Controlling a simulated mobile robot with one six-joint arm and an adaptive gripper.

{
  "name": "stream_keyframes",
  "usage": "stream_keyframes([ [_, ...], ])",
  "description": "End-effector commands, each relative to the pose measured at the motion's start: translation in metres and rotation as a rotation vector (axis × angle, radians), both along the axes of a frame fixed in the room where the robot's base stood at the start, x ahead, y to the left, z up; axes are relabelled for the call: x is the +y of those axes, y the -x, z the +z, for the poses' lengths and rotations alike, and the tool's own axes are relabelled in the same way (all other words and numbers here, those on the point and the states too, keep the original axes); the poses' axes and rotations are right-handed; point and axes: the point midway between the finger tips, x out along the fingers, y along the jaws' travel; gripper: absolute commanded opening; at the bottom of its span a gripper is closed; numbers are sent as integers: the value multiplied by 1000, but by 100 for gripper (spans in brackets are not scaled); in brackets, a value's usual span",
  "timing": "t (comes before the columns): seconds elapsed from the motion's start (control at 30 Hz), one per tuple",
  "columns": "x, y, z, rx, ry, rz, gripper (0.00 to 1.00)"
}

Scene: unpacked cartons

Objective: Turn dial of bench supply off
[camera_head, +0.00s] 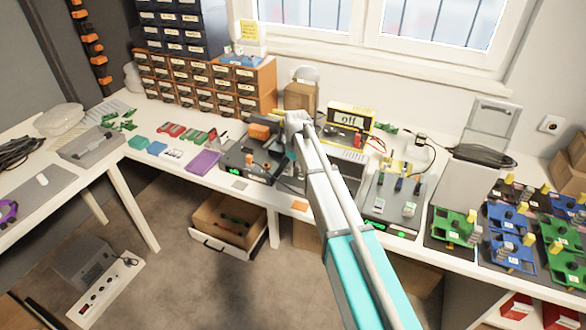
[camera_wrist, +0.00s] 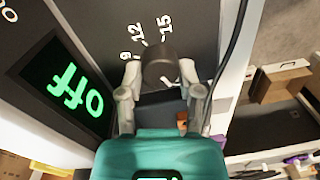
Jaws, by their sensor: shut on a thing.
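The bench supply's dark front panel (camera_wrist: 95,30) fills the upper left of the wrist view. Its display (camera_wrist: 65,88) reads "off" in green, tilted in the picture. The dark round dial (camera_wrist: 160,62) sits beside printed numbers 9, 12 and 15. My gripper (camera_wrist: 160,75) is shut on the dial, one finger on each side. The dial's pointer is not clear. In the head view my arm hides the gripper's tips and the dial.
An open drawer (camera_head: 228,220) is below the bench.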

Motion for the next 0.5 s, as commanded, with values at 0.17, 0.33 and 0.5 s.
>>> stream_keyframes([
  [0.17,0,-4,0,-8,1,-1,48],
  [0.33,0,-3,0,-7,1,-2,80],
  [0.5,0,-2,0,-4,0,-2,81],
])
